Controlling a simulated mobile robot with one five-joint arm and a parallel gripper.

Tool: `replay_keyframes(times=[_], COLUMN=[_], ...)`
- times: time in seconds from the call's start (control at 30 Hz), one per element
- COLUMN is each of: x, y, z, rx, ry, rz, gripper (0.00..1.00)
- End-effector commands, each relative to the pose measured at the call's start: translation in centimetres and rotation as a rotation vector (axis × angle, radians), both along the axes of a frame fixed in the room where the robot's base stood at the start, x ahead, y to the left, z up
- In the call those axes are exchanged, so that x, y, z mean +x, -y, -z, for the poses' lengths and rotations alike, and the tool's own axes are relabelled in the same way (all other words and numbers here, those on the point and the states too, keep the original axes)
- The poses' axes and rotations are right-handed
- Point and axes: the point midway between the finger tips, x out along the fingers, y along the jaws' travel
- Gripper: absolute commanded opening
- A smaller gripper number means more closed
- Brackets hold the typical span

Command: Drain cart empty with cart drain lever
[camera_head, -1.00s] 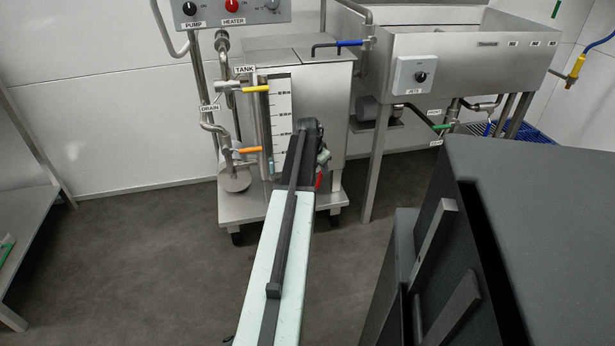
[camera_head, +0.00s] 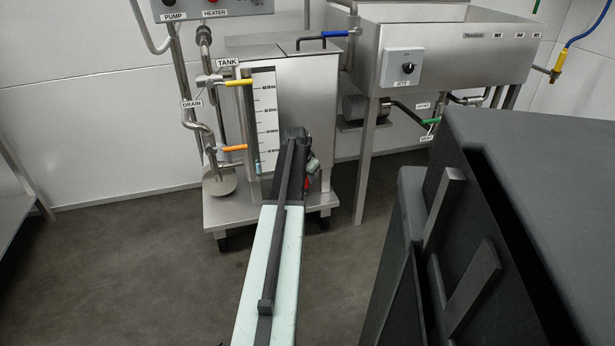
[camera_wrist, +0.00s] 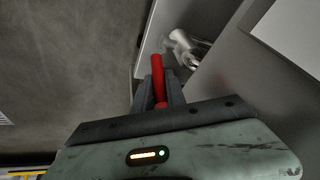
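A wheeled steel cart tank (camera_head: 315,100) with a level scale (camera_head: 265,115) stands at centre in the head view. A small teal marker (camera_head: 258,168) sits near the bottom of the scale. The red lever (camera_wrist: 157,70) is between my gripper's fingers (camera_wrist: 160,90) in the wrist view, with no clear gap on either side. A steel pipe fitting (camera_wrist: 186,46) lies beyond it. In the head view only a sliver of red shows beside my gripper (camera_head: 300,140), at the tank's lower right; my arm hides the rest.
Yellow (camera_head: 238,82) and orange (camera_head: 234,148) levers are left of the scale. A blue lever (camera_head: 335,34) is at the tank's top. A steel sink (camera_head: 450,55) with a green lever (camera_head: 431,121) stands right. Open floor (camera_head: 140,260) lies at left.

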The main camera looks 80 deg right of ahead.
Motion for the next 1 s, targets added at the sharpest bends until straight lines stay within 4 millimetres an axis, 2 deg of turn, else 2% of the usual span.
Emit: replay_keyframes(times=[1.0], x=[0.77], y=[0.31], z=[-0.08], rx=[-0.009], ry=[0.008], rz=[-0.009], gripper=[0.00])
